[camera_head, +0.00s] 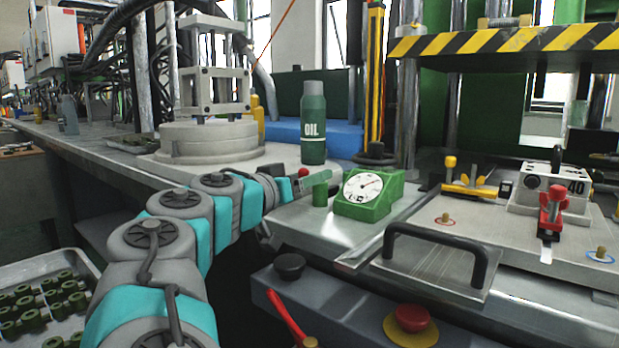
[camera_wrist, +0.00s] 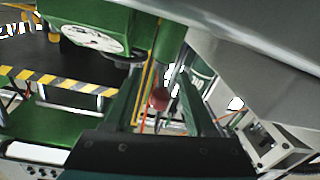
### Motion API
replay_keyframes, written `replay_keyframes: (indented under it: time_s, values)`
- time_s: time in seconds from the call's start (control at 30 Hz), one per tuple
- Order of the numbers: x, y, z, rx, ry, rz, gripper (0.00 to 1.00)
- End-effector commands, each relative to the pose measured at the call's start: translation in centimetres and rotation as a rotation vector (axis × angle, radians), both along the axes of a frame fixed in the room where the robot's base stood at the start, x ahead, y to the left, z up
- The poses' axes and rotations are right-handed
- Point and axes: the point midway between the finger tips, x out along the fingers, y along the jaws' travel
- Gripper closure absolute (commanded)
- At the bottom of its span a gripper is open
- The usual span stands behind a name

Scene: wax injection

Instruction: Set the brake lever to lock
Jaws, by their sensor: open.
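A red ball knob (camera_wrist: 159,98) shows between the fingers of my gripper (camera_wrist: 163,84) in the wrist view; it may be the end of the brake lever. My gripper is open, with a dark green finger on each side of the knob. I cannot tell whether they touch it. The lever's shaft and any lock mark are hidden. Another red handle (camera_head: 286,316) with a brass pivot slants on the front panel, apart from my arm.
A green dial gauge (camera_head: 366,193), a small green cylinder (camera_head: 320,193) and an OIL bottle (camera_head: 313,130) stand close to my arm's end. A black-handled plate (camera_head: 430,268) and a red button (camera_head: 411,318) lie at the front. A striped press plate (camera_head: 520,42) overhangs the right.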

Motion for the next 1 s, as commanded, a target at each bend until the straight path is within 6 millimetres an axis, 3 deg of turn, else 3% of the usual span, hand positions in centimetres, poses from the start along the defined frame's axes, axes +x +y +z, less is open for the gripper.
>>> replay_keyframes:
  time_s: [0.27, 0.7, 1.0]
  values:
    - [-0.8, 0.7, 0.0, -0.001, -0.001, 0.002, 0.44]
    - [-6.0, 4.3, 0.0, -0.001, -0.003, 0.003, 0.44]
    - [-6.4, 4.5, 0.0, 0.000, 0.000, 0.000, 0.44]
